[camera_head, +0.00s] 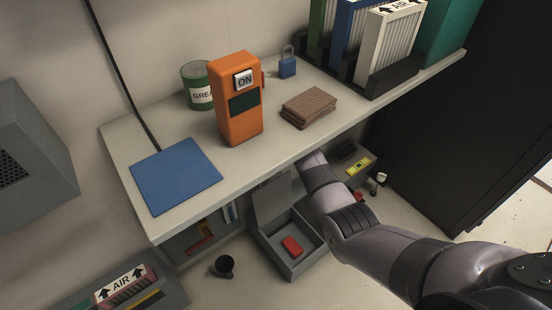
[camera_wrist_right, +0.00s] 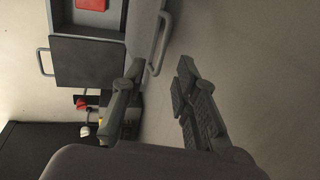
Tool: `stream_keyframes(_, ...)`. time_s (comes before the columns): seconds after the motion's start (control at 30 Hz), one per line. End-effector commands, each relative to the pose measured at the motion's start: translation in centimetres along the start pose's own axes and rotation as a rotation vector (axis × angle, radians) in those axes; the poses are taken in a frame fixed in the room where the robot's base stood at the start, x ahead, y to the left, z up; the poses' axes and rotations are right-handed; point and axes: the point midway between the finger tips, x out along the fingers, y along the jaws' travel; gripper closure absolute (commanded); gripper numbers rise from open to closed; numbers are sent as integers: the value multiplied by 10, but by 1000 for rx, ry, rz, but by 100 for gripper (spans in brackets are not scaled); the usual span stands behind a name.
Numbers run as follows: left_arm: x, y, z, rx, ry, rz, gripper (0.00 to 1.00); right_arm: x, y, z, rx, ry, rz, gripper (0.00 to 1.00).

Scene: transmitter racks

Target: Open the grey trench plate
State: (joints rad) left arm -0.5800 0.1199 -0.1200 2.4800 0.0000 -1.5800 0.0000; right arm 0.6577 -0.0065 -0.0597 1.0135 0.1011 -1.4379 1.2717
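A grey open-topped box (camera_head: 262,241) stands on the floor below the bench, with a red block (camera_head: 292,246) inside. A grey panel (camera_head: 277,200) stands up at its back edge. I cannot tell for certain that this panel is the trench plate. In the right wrist view a dark grey panel (camera_wrist_right: 88,60) with a bar handle (camera_wrist_right: 42,61) lies beside the compartment with the red block (camera_wrist_right: 91,4). A second handle (camera_wrist_right: 159,43) is on the box's near side. My right gripper (camera_wrist_right: 160,66) is open and empty, close to that handle. My left gripper is out of view.
The bench (camera_head: 190,228) overhangs the box and my right forearm passes by its front edge. It carries an orange device (camera_head: 239,120), a blue mat (camera_head: 176,175) and a brown cloth (camera_head: 309,107). A black cabinet (camera_head: 470,120) stands at the right.

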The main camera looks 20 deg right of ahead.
Motion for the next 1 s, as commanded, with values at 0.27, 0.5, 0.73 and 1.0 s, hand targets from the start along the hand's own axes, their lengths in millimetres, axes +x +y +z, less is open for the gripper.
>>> stream_keyframes(0.27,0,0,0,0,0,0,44,-27,0,0,0,0,0,72)
stream_keyframes(0.5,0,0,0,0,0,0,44,-30,1,0,0,-1,2,72)
stream_keyframes(0.73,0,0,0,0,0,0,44,-30,0,0,0,-1,2,72)
stream_keyframes(1.0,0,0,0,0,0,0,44,-21,21,3,-64,9,4,72)
